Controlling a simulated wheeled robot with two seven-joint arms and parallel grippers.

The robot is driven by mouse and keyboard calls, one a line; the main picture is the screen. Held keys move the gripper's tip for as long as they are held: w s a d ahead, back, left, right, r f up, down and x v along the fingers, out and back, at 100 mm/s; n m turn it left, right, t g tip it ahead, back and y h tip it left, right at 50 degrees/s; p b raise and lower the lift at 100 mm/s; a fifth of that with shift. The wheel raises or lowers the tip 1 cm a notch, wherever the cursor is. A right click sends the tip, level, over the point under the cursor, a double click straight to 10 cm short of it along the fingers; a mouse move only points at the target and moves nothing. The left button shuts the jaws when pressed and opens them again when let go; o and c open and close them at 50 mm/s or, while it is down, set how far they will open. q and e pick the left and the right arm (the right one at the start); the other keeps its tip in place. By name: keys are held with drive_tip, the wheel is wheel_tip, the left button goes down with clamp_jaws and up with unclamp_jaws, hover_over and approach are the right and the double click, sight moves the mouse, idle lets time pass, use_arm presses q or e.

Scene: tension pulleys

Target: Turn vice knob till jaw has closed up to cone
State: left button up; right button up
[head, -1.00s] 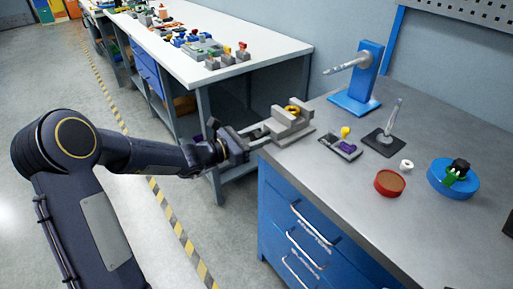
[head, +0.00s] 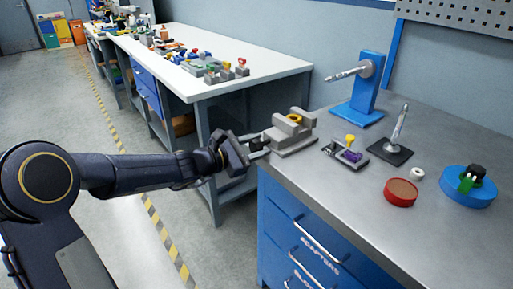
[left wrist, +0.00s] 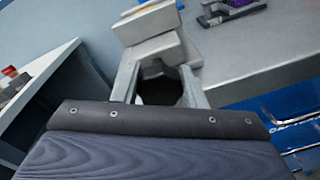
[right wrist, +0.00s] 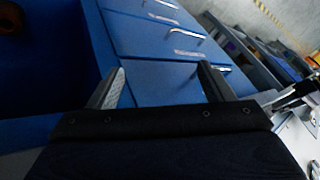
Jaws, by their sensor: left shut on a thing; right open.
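The grey vice (head: 290,138) sits at the near left corner of the metal bench. A yellow ring-shaped piece, likely the cone (head: 295,118), shows between its raised jaws; any gap beside it is too small to tell. My left gripper (head: 251,147) is at the vice's left end, off the bench edge, shut on the dark knob. In the left wrist view its fingers stand either side of the dark knob (left wrist: 160,91), with the vice (left wrist: 150,30) beyond. My right gripper (right wrist: 162,85) is open and empty, by blue drawers in the right wrist view.
On the bench stand a small grey fixture with yellow and purple parts (head: 345,153), a blue stand (head: 366,92), a black-based stand (head: 390,152), a red dish (head: 400,193) and a blue round holder (head: 464,189). A white table (head: 215,82) stands behind left.

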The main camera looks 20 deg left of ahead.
use_arm(q)
drive_tip(key=shift+f, duration=0.15)
drive_tip(key=o, duration=0.7)
drive_tip(key=shift+s, duration=0.1)
drive_tip(key=shift+s+a, duration=0.1)
drive_tip(key=shift+a, duration=0.05)
drive_tip(key=v, duration=0.7)
drive_tip(key=shift+s, duration=0.2)
